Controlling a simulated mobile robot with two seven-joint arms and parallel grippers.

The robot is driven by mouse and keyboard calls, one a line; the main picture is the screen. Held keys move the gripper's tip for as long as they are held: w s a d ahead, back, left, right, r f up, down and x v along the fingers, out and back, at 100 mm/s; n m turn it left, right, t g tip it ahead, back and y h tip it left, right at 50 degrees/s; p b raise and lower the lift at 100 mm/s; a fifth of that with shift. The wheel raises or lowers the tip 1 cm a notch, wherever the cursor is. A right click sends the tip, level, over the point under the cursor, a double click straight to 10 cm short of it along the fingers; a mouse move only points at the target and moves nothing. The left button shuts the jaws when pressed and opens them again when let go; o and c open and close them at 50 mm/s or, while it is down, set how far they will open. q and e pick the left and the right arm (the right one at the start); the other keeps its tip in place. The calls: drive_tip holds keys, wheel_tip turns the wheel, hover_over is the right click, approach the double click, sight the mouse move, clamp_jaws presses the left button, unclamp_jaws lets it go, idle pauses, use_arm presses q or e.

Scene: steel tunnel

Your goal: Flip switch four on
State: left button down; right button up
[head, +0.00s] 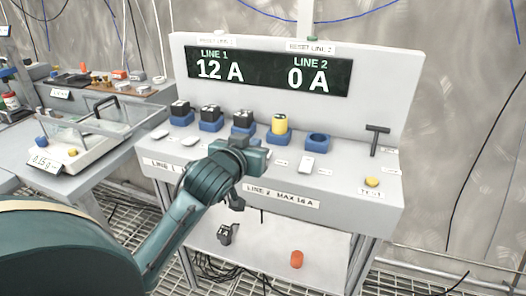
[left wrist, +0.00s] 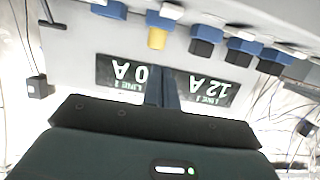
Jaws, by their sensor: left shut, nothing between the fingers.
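The console (head: 295,190) has a row of blue sockets and white rocker switches. White switches show at the left (head: 160,134), beside it (head: 190,141), and at the right below the empty blue socket (head: 307,163). The switch spots between them, below the third black plug (head: 243,118) and the yellow plug (head: 279,123), are hidden by my left gripper (head: 262,157). It is shut and empty, low over the console front. The left wrist view shows its closed fingers (left wrist: 162,88) before the upside-down display. The number of each switch is unreadable. My right gripper is out of view.
The display (head: 262,73) reads LINE 1 12 A and LINE 2 0 A. A dark T-shaped lever (head: 376,140) and a yellow button (head: 372,182) are at the right. A black plug (head: 225,234) and an orange cylinder (head: 297,259) lie on the lower shelf.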

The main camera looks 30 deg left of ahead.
use_arm(q)
drive_tip(key=x, duration=0.7)
drive_tip(key=shift+w+f+b, duration=0.15)
drive_tip(key=shift+b, duration=0.2)
wheel_tip(320, 180, down, 3)
drive_tip(key=shift+r+b, duration=0.15)
drive_tip(key=shift+b, duration=0.15)
drive_tip(key=shift+f, duration=0.45)
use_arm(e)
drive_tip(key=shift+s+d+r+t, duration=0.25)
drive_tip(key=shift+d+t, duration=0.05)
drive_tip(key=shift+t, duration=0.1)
use_arm(q)
drive_tip(key=shift+r+p, duration=0.15)
drive_tip(key=shift+p, duration=0.45)
drive_tip(key=shift+f+g+p, duration=0.25)
drive_tip(key=shift+g+p, duration=0.25)
drive_tip(key=shift+p, duration=0.5)
drive_tip(key=shift+f, duration=0.15)
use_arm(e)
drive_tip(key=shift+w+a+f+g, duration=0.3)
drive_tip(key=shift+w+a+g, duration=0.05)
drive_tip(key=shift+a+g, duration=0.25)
